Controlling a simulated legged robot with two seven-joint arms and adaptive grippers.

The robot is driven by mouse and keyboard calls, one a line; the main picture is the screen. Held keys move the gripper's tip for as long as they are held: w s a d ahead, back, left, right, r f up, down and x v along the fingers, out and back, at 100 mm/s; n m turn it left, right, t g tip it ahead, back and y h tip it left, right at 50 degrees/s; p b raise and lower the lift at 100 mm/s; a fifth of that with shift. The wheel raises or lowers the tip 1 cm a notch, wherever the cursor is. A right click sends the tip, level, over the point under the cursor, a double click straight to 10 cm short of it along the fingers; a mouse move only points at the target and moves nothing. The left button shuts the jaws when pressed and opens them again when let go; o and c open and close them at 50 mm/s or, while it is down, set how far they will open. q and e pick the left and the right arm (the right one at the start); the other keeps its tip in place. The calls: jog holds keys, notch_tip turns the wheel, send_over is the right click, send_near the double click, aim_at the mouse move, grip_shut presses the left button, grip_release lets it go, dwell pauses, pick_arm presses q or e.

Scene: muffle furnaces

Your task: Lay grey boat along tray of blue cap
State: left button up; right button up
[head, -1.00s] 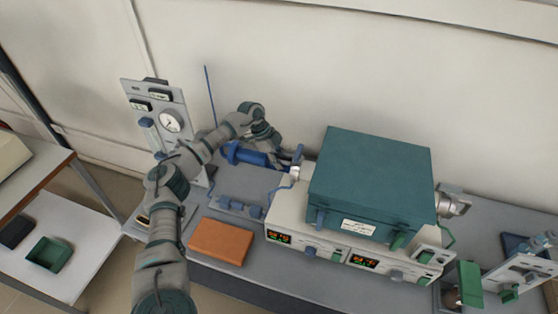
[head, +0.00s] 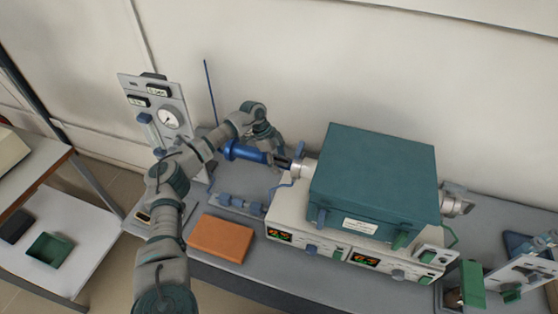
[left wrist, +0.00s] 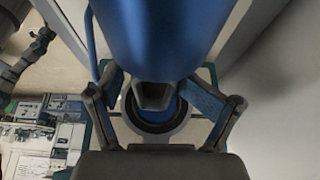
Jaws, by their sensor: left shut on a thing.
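The blue cap (head: 248,152), a thick blue cylinder with a wide flange at its left end, lies level just left of the furnace's tube mouth (head: 299,168). My left gripper (head: 278,158) is at its right end and shut on it. In the left wrist view the blue cap (left wrist: 160,35) fills the top middle, between the fingers of the gripper (left wrist: 157,92). A dark round ring (left wrist: 157,118) shows below it. A low grey tray with blue blocks (head: 240,204) lies on the bench in front. I cannot make out a grey boat. My right gripper is out of view.
The teal-topped furnace (head: 370,180) stands on white controllers at right. An orange block (head: 221,238) lies in front of the tray. A gauge panel (head: 160,120) and a thin blue rod (head: 210,92) stand behind left. A green box (head: 50,249) is on the side cart.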

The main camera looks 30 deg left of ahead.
pick_arm(q)
jog(key=v, duration=1.2)
jog(key=shift+a+f, duration=0.15)
jog(key=shift+a, duration=0.1)
jog(key=shift+s+f, duration=0.1)
